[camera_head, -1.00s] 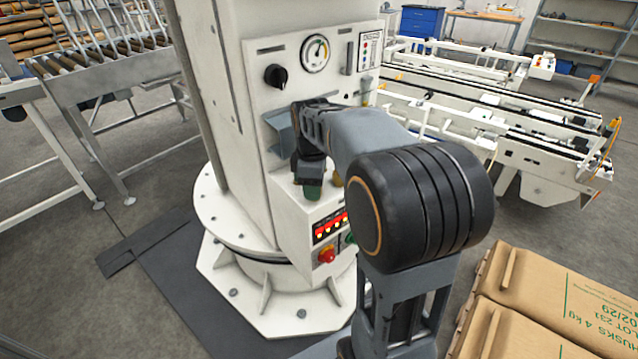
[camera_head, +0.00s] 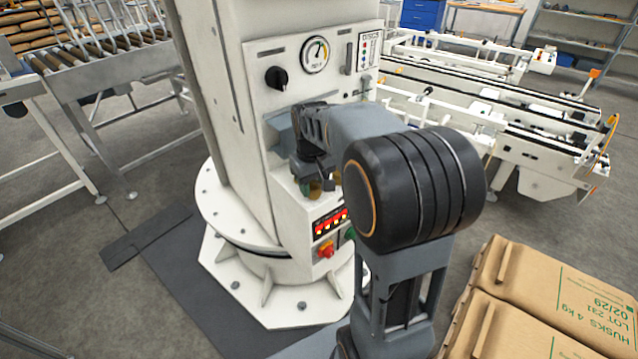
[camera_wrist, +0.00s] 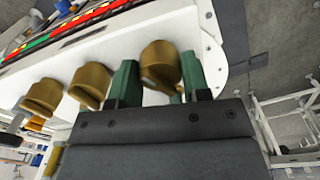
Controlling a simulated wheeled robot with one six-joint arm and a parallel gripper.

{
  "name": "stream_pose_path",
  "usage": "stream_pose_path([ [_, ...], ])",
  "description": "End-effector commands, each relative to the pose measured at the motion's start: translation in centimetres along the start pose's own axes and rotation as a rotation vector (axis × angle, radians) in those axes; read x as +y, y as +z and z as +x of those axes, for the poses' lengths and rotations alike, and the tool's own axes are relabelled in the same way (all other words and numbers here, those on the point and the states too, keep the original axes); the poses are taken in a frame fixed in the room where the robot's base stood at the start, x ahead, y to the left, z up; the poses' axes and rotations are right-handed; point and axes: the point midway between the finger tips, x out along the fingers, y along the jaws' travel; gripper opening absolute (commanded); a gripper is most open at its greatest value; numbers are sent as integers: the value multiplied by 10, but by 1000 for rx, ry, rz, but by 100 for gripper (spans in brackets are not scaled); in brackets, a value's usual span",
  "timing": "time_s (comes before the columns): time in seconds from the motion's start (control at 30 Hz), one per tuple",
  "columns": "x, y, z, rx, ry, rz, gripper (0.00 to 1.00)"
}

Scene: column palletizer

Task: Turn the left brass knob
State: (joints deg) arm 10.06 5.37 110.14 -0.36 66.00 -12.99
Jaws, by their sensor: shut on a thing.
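Several brass knobs sit in a row on the white machine. In the wrist view, my gripper (camera_wrist: 158,85) has its green fingers on either side of the end knob (camera_wrist: 160,62), at the right of that picture, and is shut on it. This is the left knob in the head view (camera_head: 315,188). Two more brass knobs, a middle one (camera_wrist: 90,84) and an outer one (camera_wrist: 45,95), stand free beside it in the wrist view. In the head view my gripper (camera_head: 309,187) points down at the shelf, and my arm hides part of the row.
The column's panel carries a black rotary switch (camera_head: 276,78) and a gauge (camera_head: 314,54). Below the knobs are a lit red display (camera_head: 330,222) and a red button (camera_head: 326,250).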

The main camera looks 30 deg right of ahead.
Motion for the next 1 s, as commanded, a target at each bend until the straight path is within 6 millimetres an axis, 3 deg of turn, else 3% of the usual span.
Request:
stream_pose_path([
  [0.5,-1,3,3,-16,-1,316,20],
  [1.0,-1,3,3,-16,-1,379,20],
])
